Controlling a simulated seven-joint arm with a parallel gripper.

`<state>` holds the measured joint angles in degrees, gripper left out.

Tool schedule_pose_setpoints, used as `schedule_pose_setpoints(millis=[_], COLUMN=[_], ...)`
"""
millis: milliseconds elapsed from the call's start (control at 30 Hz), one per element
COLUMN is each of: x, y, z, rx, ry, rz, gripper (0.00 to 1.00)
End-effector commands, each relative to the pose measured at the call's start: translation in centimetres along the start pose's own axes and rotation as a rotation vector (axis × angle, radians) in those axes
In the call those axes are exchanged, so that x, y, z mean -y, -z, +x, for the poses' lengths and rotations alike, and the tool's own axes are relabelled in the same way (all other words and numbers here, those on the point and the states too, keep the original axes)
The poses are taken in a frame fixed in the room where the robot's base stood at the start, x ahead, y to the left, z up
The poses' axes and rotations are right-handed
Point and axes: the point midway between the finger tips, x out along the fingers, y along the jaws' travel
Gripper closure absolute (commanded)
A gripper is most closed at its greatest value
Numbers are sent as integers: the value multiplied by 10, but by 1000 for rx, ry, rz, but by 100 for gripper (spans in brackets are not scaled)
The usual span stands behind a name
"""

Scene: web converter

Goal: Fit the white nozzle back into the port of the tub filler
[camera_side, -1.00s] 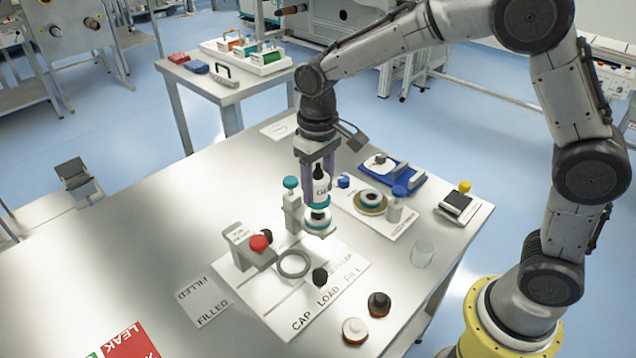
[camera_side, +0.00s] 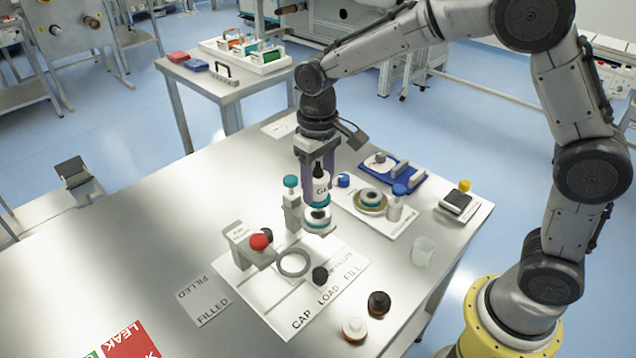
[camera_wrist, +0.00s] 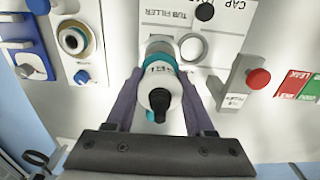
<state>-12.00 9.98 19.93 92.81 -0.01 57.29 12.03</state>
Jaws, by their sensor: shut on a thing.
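My gripper (camera_wrist: 155,100) is shut on a white lettered, bottle-shaped piece (camera_side: 321,186) with a black pointed top, one purple finger on each side. The piece also shows in the wrist view (camera_wrist: 165,78). It stands upright over a teal ring and a pale round base (camera_side: 319,224) of the tub filler (camera_side: 292,206), a grey post with a teal knob on the board. The fingers and the piece hide the port, so I cannot tell whether the piece is seated. I cannot make out a separate white nozzle.
A red-knobbed grey bracket (camera_side: 250,248) and a metal ring (camera_side: 293,263) are on the white board to the left. A white plate with a tape-like roll (camera_side: 370,201) and a blue fixture (camera_side: 405,180) are to the right. A cup (camera_side: 423,251) stands on clear table.

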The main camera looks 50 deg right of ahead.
Motion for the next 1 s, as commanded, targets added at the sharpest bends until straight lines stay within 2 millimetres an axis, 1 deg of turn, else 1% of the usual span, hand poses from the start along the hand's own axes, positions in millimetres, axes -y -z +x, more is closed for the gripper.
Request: schedule_pose_setpoints(millis=[367,1000], x=[0,0], y=[0,0], z=[1,13], rx=[0,0], ry=[0,0], rz=[0,0], gripper=[100,100])
